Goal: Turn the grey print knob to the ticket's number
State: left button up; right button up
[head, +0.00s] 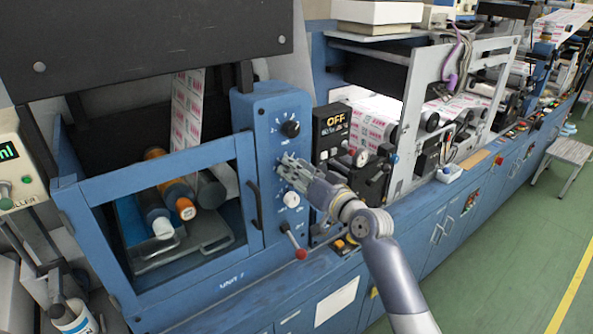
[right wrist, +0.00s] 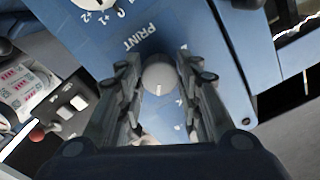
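The grey print knob (right wrist: 158,76) shows in the right wrist view below the word PRINT, with a small white mark near its lower edge. My right gripper (right wrist: 159,68) has one finger on each side of it; the fingers look apart, with no clear contact. In the head view, my right gripper (head: 284,172) is at the blue panel (head: 265,110) and hides the grey knob. The numbers around the knob are mostly hidden or too small to read. I cannot make out a ticket with a readable number. My left gripper is not in view.
A black knob (head: 291,129) sits above my right gripper on the panel, and a white knob (head: 291,199) below it. A red-tipped lever (head: 300,253) sticks out lower down.

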jog(key=o, duration=0.3)
jog(key=shift+o, duration=0.2)
jog(key=v, duration=1.2)
jog(key=shift+f, duration=0.1)
